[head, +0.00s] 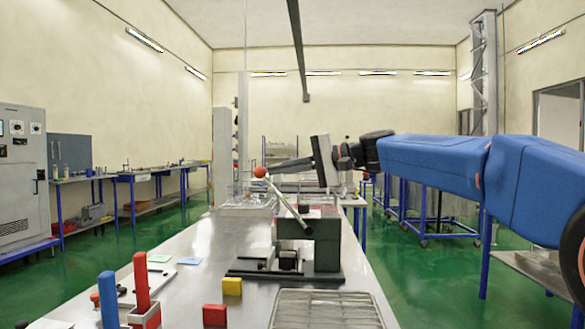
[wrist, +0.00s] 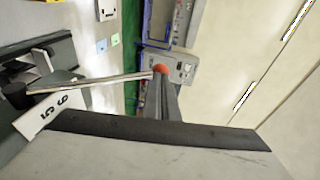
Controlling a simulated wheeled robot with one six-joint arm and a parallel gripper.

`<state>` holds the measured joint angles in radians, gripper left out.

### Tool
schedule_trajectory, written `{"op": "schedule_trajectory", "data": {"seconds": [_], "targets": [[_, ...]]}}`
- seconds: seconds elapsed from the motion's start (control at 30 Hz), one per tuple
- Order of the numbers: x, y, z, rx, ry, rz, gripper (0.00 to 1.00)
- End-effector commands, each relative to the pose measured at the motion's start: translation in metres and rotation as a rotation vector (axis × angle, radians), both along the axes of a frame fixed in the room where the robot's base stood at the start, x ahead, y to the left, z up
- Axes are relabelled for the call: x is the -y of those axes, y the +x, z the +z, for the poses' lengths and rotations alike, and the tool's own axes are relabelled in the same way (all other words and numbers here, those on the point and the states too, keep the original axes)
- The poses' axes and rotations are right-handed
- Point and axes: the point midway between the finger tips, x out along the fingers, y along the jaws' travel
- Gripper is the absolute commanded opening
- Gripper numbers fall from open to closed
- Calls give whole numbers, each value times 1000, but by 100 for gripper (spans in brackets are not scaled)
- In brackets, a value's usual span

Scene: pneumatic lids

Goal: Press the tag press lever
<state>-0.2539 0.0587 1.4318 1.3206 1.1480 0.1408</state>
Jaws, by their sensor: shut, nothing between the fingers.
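The tag press (head: 322,245) stands on the bench, a dark green-grey body on a flat base. Its metal lever (head: 288,204) slants up and left to a red ball knob (head: 260,172). My gripper (head: 273,169) is shut and empty, its fingers pointing left with the tips close to the knob. In the wrist view the lever (wrist: 110,78) runs across to the red knob (wrist: 160,69), right at the tip of my shut fingers (wrist: 165,85). I cannot tell whether they touch. Part of the press shows at the left of the wrist view.
The steel bench (head: 200,255) holds a red block (head: 214,316), a yellow block (head: 232,286), a wire rack (head: 325,310), blue and red upright handles (head: 141,280) and flat coloured cards (head: 160,258). A clear tray (head: 245,205) lies behind the press. The bench left of the press is mostly clear.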

Motion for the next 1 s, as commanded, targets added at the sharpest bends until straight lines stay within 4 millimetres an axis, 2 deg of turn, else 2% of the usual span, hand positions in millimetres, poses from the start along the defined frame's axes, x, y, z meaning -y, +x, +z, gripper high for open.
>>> {"op": "schedule_trajectory", "data": {"seconds": [0.67, 1.0], "targets": [[-10, 1, -2, 1, -31, 1, 0], [-43, 0, -23, 3, -235, 4, 0]]}}
